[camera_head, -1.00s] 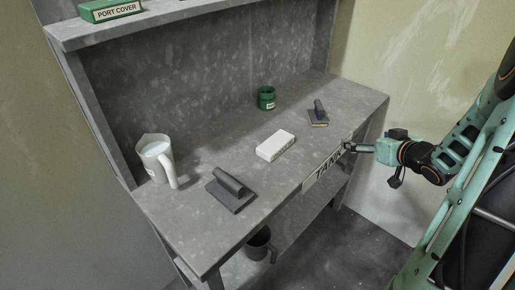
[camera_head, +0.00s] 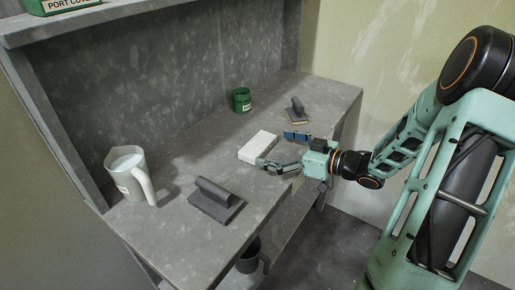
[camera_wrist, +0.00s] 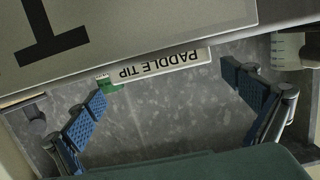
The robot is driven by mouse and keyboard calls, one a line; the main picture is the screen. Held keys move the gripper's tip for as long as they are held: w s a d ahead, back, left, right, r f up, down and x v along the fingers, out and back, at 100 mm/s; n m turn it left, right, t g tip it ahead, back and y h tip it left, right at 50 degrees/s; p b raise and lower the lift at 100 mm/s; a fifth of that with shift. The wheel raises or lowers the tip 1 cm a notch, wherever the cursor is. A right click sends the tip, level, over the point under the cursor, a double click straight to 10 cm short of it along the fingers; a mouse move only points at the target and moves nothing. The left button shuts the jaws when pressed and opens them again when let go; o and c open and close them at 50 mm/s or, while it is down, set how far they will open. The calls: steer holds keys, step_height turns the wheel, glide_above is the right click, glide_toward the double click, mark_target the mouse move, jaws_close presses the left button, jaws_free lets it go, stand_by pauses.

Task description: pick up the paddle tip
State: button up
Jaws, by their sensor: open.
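The paddle tip, a white box (camera_head: 258,146), lies on the grey bench in the head view. In the wrist view its label strip (camera_wrist: 160,66) reads "PADDLE TIP" upside down, and a pale panel hides part of the box. My gripper (camera_head: 281,150) is open at the bench's front edge, just right of the box, with its blue-padded fingers spread on either side. In the wrist view my gripper (camera_wrist: 166,90) has nothing between its fingers, and the label shows beyond and between the tips. I cannot tell whether a finger touches the box.
A dark trowel-like block (camera_head: 217,201) and a white jug (camera_head: 128,175) stand left of the box. A green jar (camera_head: 241,100) and a smaller handled block (camera_head: 297,110) stand behind it. A pale lettered panel (camera_wrist: 130,25) is close to the wrist camera. A dark mug (camera_head: 250,257) stands below.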

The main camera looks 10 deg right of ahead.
mark_target(258, 143)
steer(key=x, duration=0.2)
steer(key=b+x, duration=0.1)
steer(key=x, duration=0.2)
steer(key=shift+a+f, duration=0.15)
steer(key=shift+f, duration=0.15)
steer(key=shift+r, duration=0.1)
steer(key=c, duration=1)
steer(key=shift+w+r, duration=0.1)
steer(key=shift+c, duration=0.2)
